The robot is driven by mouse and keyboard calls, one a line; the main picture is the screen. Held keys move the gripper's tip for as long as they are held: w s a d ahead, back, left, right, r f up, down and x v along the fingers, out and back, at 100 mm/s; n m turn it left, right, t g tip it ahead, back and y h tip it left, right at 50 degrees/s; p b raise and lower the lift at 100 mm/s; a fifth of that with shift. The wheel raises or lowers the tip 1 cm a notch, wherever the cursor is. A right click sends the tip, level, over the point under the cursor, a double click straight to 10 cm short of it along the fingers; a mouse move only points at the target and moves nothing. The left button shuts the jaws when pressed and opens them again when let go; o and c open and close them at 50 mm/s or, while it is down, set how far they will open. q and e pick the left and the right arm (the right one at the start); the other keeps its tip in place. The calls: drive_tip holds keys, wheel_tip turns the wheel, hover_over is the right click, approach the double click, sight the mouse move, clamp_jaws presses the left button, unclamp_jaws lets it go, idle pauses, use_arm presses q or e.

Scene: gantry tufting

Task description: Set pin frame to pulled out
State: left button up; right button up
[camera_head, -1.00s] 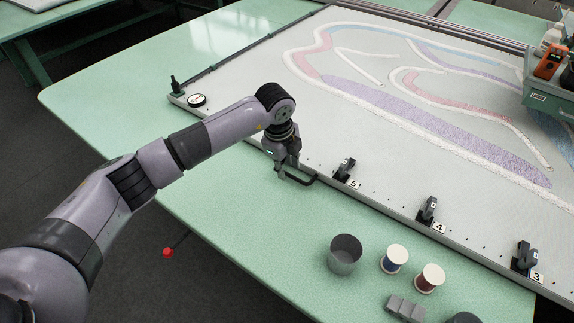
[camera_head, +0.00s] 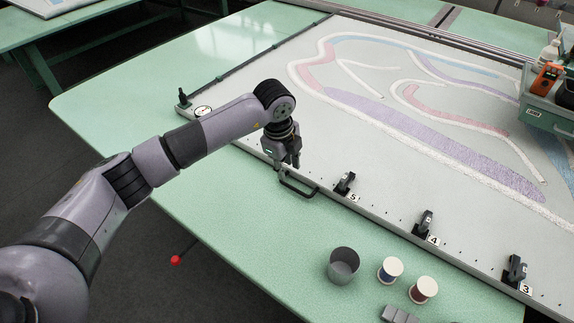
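The pin frame (camera_head: 246,148) is a large pale framed panel lying on the green table, its near edge running diagonally from upper left to lower right. A dark bar handle (camera_head: 298,189) sticks out from this near edge. My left gripper (camera_head: 285,168) points down at the edge, right by the left end of the handle. Its fingers overlap the handle area in the picture, and I cannot tell whether they touch it or how far apart they are. My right gripper is not in view.
Black clamps stand along the near edge by labels 5 (camera_head: 345,183), 4 (camera_head: 423,223) and 3 (camera_head: 515,270). A grey cup (camera_head: 343,265) and two thread spools (camera_head: 390,270) stand in front. A green caddy (camera_head: 545,112) sits at right. The table's left part is clear.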

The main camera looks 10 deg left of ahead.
use_arm(q)
wheel_tip(320, 180, up, 8)
drive_tip(key=s+p, duration=0.1)
drive_tip(key=p, duration=0.4)
drive_tip(key=shift+s+a, duration=0.2)
drive_tip(key=shift+a, duration=0.05)
drive_tip(key=shift+f, duration=0.15)
idle(0.5)
drive_tip(key=shift+r, duration=0.2)
wheel_tip(320, 180, up, 12)
drive_tip(key=s, duration=0.2)
drive_tip(key=shift+a+f, duration=0.25)
drive_tip(key=shift+a, duration=0.15)
